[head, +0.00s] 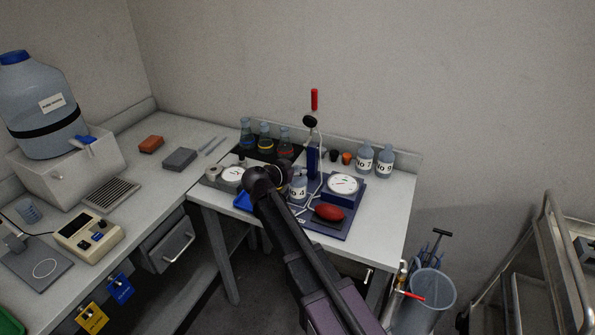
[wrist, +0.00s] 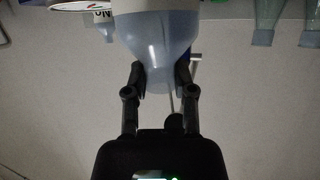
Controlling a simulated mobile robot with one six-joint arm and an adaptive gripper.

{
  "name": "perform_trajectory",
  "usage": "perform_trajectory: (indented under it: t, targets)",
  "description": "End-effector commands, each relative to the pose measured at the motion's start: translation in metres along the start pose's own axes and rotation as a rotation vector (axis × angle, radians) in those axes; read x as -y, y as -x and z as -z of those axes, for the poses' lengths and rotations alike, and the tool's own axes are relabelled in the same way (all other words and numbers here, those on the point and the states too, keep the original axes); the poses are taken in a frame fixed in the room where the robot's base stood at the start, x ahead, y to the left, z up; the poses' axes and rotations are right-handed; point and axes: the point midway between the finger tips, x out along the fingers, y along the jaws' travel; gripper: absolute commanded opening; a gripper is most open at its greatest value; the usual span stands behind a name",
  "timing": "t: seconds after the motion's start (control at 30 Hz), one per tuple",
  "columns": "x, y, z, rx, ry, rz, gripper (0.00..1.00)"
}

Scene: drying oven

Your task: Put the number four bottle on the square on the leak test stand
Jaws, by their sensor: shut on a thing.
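My gripper (wrist: 161,72) is shut on the neck of a pale blue-grey bottle (wrist: 150,42), which fills the top middle of the wrist view. In the head view a white-labelled bottle (head: 299,187) shows beside my arm's end, at the left part of the leak test stand; it appears to be the held one. Its number is too small to read surely. The leak test stand (head: 338,231) has a dark blue base, a round gauge, a red bulb and an upright with a clear tube. I cannot make out the square, nor whether the bottle touches the base.
Two similar labelled bottles (head: 375,160) stand at the back right of the table. Several flasks (head: 264,138) stand on a dark mat at the back left. Black and orange caps (head: 346,158) lie behind the stand. The table's right front (head: 388,225) is clear.

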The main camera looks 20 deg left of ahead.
Motion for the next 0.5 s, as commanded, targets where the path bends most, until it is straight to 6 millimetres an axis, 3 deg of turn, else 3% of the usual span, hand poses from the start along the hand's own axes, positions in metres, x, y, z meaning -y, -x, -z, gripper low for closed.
perform_trajectory:
  t: [0.03, 0.07, 0.17, 0.5]
  targets:
    - [-0.0001, -0.0011, -0.0023, 0.000, 0.000, 0.000, 0.00]
    - [-0.0001, -0.0010, -0.0022, 0.000, 0.000, 0.000, 0.36]
    - [-0.0001, -0.0007, -0.0013, 0.000, 0.000, 0.000, 0.66]
    - [-0.0002, -0.0008, -0.0012, 0.000, 0.000, 0.000, 0.68]
